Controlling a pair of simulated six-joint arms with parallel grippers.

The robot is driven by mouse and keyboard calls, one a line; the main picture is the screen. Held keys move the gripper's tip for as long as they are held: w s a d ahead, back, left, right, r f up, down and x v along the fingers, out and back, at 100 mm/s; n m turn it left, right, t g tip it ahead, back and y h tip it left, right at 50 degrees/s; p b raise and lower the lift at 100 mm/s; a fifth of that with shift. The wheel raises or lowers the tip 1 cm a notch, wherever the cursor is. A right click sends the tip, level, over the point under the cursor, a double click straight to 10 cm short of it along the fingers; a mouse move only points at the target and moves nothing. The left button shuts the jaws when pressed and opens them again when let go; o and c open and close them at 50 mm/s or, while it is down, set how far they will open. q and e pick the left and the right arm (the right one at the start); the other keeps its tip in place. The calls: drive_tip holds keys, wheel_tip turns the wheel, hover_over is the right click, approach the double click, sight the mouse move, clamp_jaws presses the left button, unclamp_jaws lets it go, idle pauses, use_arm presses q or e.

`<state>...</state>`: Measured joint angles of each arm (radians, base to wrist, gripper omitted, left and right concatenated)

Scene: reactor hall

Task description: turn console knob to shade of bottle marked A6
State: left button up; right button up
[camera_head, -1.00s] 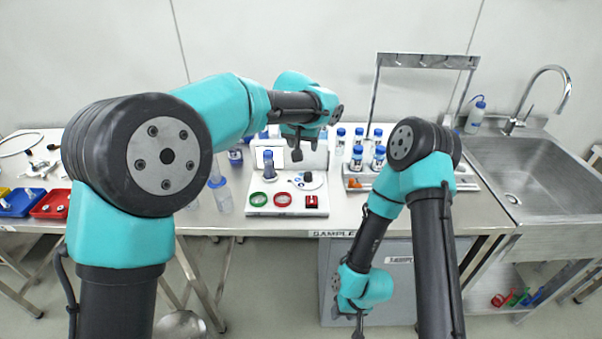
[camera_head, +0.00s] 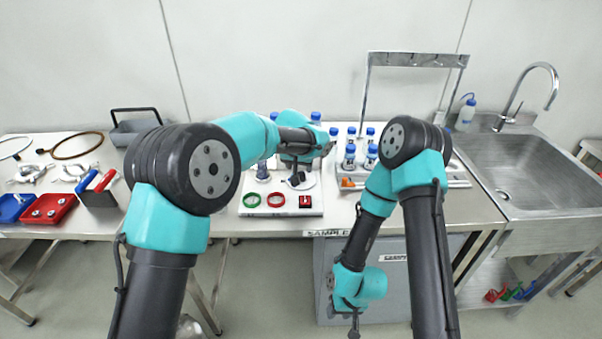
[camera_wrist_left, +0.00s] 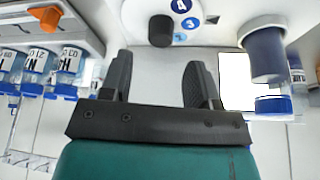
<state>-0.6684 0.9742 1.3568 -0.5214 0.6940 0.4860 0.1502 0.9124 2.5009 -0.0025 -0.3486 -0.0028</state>
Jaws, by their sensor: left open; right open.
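The white console (camera_head: 283,211) stands on the bench, with a dial that carries round blue marks (camera_wrist_left: 181,6). The black knob (camera_wrist_left: 161,30) sits on that dial in the left wrist view, just beyond my left fingertips. My left gripper (camera_wrist_left: 158,65) is open and empty; in the head view (camera_head: 296,184) it hangs over the dial. Blue-capped bottles (camera_head: 349,156) stand in a rack right of the console. Some labelled bottles (camera_wrist_left: 72,60) show in the left wrist view, but I cannot read A6 on any. My right gripper (camera_head: 354,326) is open, low in front of the bench.
A dark blue vessel (camera_wrist_left: 266,55) stands near the dial. Red and blue trays (camera_head: 48,209) lie left. A sink (camera_head: 505,165) is at right.

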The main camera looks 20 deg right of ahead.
sight(301, 173)
use_arm(q)
drive_tip(key=shift+x, duration=2.65)
drive_tip(key=shift+c, duration=0.4)
drive_tip(key=c, duration=0.8)
drive_tip(key=shift+m, duration=0.4)
drive_tip(key=m, duration=0.2)
drive_tip(key=m+g+h, duration=0.1)
drive_tip(key=m, duration=0.1)
drive_tip(key=shift+a+h, duration=0.1)
drive_tip(key=shift+h, duration=0.2)
drive_tip(key=m+g, duration=0.1)
drive_tip(key=m, duration=0.1)
drive_tip(key=m+g, duration=0.1)
drive_tip(key=m, duration=0.2)
drive_tip(key=shift+w+h, duration=0.1)
drive_tip(key=shift+h, duration=0.3)
